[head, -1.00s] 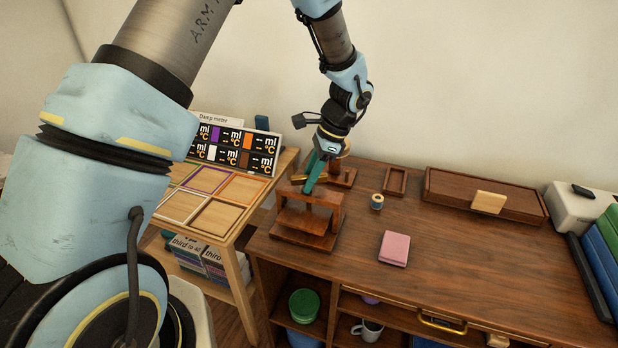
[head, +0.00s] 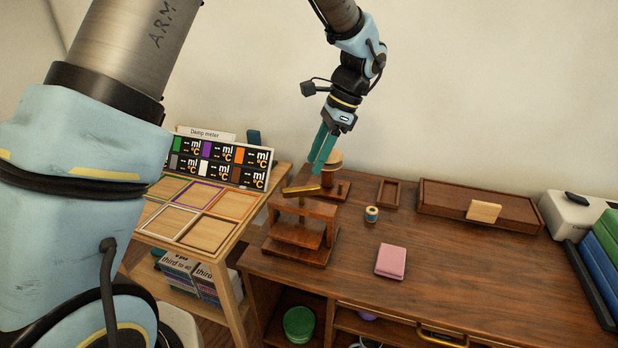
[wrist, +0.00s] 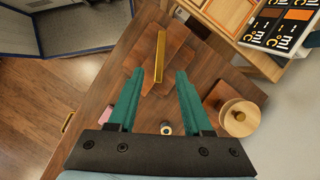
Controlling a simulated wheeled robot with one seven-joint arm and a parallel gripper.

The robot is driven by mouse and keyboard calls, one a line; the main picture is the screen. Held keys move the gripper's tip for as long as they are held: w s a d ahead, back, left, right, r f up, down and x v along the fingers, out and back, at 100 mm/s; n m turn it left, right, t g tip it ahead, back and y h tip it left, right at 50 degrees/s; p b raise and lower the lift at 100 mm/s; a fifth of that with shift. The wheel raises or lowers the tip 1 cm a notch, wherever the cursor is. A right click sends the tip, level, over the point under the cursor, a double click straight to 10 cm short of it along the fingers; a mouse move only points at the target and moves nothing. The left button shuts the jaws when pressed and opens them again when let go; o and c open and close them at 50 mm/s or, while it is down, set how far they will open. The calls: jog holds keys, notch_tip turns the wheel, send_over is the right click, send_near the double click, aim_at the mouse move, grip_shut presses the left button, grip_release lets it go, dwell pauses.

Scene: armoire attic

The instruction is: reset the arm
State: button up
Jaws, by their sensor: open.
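My gripper (head: 322,150) has two teal fingers. It hangs above the back left part of the wooden desk (head: 460,255), over a small wooden stand (head: 303,230). In the wrist view my gripper (wrist: 160,95) is open, with nothing between the fingers. A gold bar (head: 301,190) lies on top of the wooden stand; the bar also shows in the wrist view (wrist: 160,57), beyond the fingertips. The fingers are apart from the bar.
A round wooden piece (wrist: 238,118) stands close behind the stand. A spool (head: 371,214), a pink pad (head: 391,261), a small tray (head: 390,192) and a long wooden box (head: 475,206) are on the desk. A damp meter board (head: 222,160) stands at left. The desk's front right is clear.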

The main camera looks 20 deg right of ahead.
jog(key=shift+d+r, duration=0.25)
jog(key=shift+r, duration=0.4)
